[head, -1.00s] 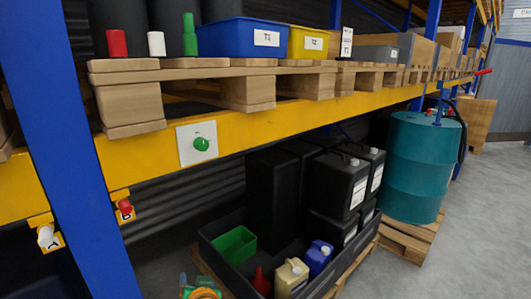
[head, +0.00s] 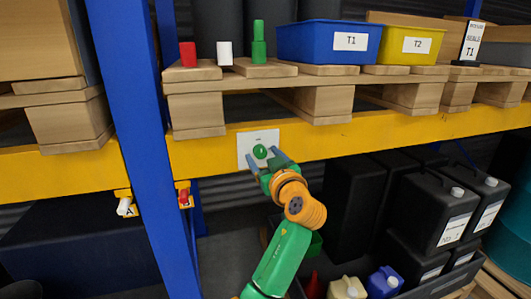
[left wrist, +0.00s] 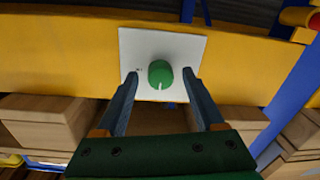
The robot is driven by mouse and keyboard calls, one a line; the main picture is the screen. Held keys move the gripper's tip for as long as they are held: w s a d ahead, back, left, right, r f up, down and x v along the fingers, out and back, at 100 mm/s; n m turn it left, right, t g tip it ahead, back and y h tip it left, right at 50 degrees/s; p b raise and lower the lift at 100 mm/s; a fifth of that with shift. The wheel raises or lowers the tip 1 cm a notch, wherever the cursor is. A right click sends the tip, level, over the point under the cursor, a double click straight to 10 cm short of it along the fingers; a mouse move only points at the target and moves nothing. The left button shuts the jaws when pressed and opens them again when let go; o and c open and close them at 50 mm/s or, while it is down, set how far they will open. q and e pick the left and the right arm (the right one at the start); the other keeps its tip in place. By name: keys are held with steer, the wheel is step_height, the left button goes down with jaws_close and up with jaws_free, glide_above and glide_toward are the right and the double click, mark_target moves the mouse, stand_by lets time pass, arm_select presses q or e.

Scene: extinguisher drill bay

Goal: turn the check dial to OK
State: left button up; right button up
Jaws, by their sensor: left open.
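The check dial is a round green knob (head: 260,151) on a white plate (head: 244,152) fixed to the yellow beam. In the left wrist view the knob (left wrist: 161,74) has a pale pointer line at its lower edge, and a small mark on the plate (left wrist: 186,46) lies to its left, too small to read. My left gripper (head: 267,157) is open in front of the plate. In the left wrist view its fingers (left wrist: 160,78) stand on either side of the knob, with a gap on each side. My right gripper is not in view.
Above the beam (head: 350,135), a pallet carries red (head: 188,54), white (head: 225,53) and green (head: 259,42) pieces, a blue bin (head: 325,42) and a yellow bin (head: 412,45). A blue post (head: 135,120) stands to the left. Black canisters (head: 434,212) stand below right.

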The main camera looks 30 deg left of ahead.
arm_select(q)
steer(key=shift+d, duration=0.2)
steer(key=shift+s+a, duration=0.1)
jaws_close()
steer(key=m, duration=0.3)
steer(key=shift+m, duration=0.4)
steer(key=m+p, duration=0.1)
steer(key=m, duration=0.3)
steer(key=shift+r+m+t, duration=0.15)
steer(key=shift+m+t, duration=0.15)
steer(key=m+p, duration=0.2)
steer(key=m, duration=0.2)
steer(key=shift+a+r+m, duration=0.1)
steer(key=shift+m, duration=0.2)
steer(key=shift+s+m+t+p, duration=0.1)
steer(key=shift+m+t+p, duration=0.2)
steer(key=shift+m+p, duration=1.8)
steer(key=shift+m+b, duration=0.55)
steer(key=shift+m, duration=0.25)
